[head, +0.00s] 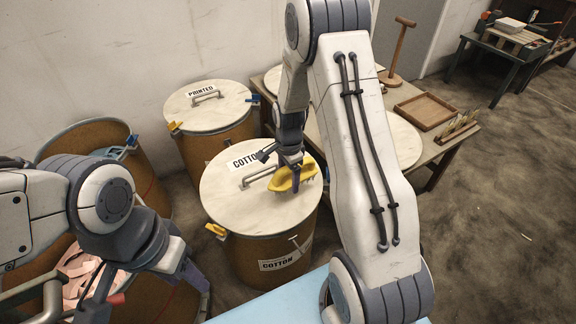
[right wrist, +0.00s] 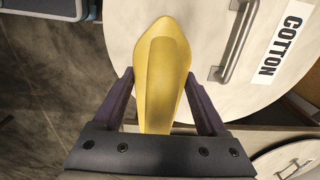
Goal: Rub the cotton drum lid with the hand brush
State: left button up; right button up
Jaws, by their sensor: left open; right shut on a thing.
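The cotton drum lid (head: 232,210) is a pale round lid with a COTTON label and a metal bar handle, on a brown drum in the middle of the head view. In the right wrist view the lid (right wrist: 122,38) fills the background. My right gripper (head: 293,176) is shut on the yellow hand brush (head: 283,181), over the right part of the lid beside the handle. Short bristles show beneath the brush; I cannot tell if they touch the lid. In the right wrist view the brush (right wrist: 163,75) lies between both fingers. My left gripper (head: 150,292) is open at the lower left, apart from the lid.
The lid handle (head: 260,175) stands up close to the brush. A PRINTED drum (head: 205,118) stands behind, and open drums (head: 75,138) stand at left. A table with a wooden tray (head: 425,110) and a wooden stand (head: 398,58) is at right. Floor at far right is clear.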

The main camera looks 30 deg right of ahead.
jog(key=shift+r+p, duration=0.8)
jog(key=shift+r, duration=0.4)
